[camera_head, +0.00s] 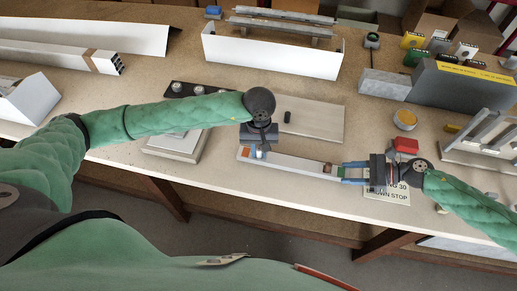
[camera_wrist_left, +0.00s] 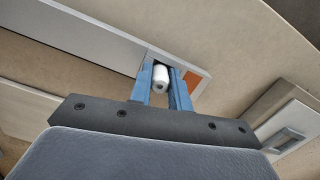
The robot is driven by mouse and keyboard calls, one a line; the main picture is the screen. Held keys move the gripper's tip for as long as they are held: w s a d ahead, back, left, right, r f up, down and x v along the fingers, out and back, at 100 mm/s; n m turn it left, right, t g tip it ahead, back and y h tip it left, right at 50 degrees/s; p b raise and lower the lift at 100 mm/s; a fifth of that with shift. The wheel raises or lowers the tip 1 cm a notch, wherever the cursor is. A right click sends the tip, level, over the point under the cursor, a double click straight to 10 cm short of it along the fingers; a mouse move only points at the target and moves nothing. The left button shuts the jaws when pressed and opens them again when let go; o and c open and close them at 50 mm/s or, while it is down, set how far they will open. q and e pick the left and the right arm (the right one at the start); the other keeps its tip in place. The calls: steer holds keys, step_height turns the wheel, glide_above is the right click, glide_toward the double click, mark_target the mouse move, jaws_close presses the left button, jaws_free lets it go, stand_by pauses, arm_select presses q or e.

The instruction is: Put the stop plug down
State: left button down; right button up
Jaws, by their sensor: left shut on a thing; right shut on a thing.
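My left gripper (camera_head: 260,154) is shut on a small white stop plug, a short cylinder with a dark hole in its end. The plug (camera_wrist_left: 161,80) shows between the blue fingers in the left wrist view. It is over the left part of a long pale profile (camera_head: 290,163), near the orange mark (camera_wrist_left: 193,79) at its end. I cannot tell if the plug touches the profile. My right gripper (camera_head: 343,173) is shut at the profile's right end, apparently on the profile. A small brown-red piece (camera_head: 327,168) is just left of its fingertips.
A card reading "BROWN STOP" (camera_head: 388,197) lies partly under the right gripper. A pale board (camera_head: 325,122) with a black piece (camera_head: 287,116) lies behind the profile. The table's front edge is close.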

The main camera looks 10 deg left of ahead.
arm_select(q)
steer(key=c, duration=1.4)
jaws_free()
steer(key=shift+s+f, duration=0.25)
steer(key=shift+f, duration=0.3)
steer(key=shift+s+f, duration=0.2)
steer(key=shift+f, duration=0.35)
arm_select(e)
steer(key=shift+a+f, duration=0.1)
arm_select(q)
steer(key=shift+o, duration=0.3)
arm_select(e)
steer(key=shift+s, duration=0.1)
arm_select(q)
steer(key=shift+f, duration=0.1)
arm_select(e)
steer(key=shift+f, duration=0.15)
arm_select(q)
steer(key=r, duration=0.4)
steer(key=w+r, duration=0.1)
steer(key=r, duration=0.4)
steer(key=w+r, duration=0.1)
steer(key=r, duration=0.4)
steer(key=shift+w+a, duration=0.15)
steer(key=shift+a, duration=0.05)
arm_select(e)
steer(key=shift+w+f, duration=0.2)
